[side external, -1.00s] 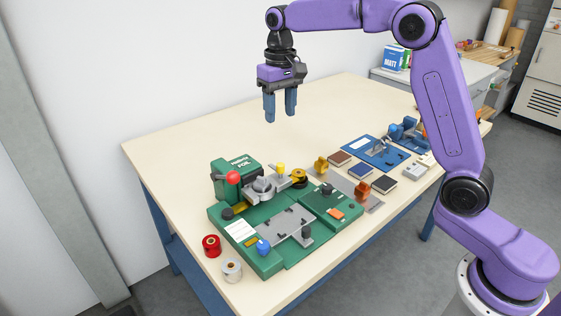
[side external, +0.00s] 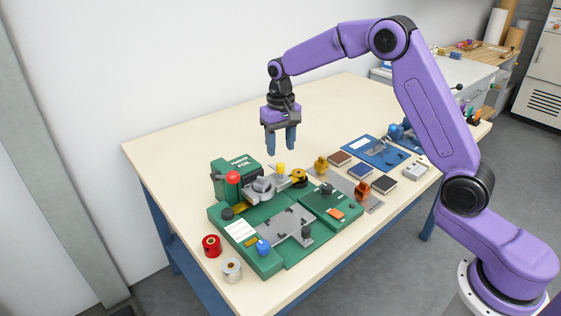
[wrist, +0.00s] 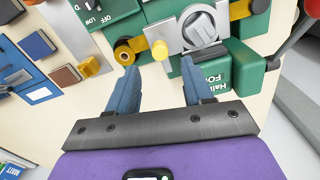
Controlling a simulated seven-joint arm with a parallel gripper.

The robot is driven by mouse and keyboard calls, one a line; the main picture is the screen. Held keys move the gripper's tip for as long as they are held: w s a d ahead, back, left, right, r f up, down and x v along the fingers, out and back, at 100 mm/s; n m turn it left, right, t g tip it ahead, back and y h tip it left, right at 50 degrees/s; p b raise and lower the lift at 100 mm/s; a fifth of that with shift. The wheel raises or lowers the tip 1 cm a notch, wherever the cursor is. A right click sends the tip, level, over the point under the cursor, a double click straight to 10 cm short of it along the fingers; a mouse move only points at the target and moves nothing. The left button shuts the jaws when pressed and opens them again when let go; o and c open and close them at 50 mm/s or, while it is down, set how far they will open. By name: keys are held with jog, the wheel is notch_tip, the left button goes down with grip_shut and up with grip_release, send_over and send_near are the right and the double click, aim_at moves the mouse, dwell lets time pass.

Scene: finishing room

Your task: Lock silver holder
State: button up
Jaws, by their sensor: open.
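The silver holder (side external: 262,188) is a grey metal block with a round centre on the green foil machine (side external: 232,180). It also shows at the top of the wrist view (wrist: 201,25). A yellow knob (side external: 281,168) stands at its side and shows in the wrist view (wrist: 159,49). My gripper (side external: 281,152) points down above and behind the machine, open and empty. In the wrist view its blue fingertips (wrist: 159,66) lie on either side of the yellow knob's line, apart from it.
A red ball lever (side external: 232,177) rises beside the holder. A gold-and-black roller (side external: 299,177) sits at its right. Red (side external: 212,246) and white (side external: 232,270) rolls stand front left. Several small blocks and a blue fixture (side external: 376,153) lie to the right. The back of the table is clear.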

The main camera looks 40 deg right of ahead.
aim_at(280, 164)
notch_tip(280, 164, down, 6)
dwell(0.4)
grip_shut()
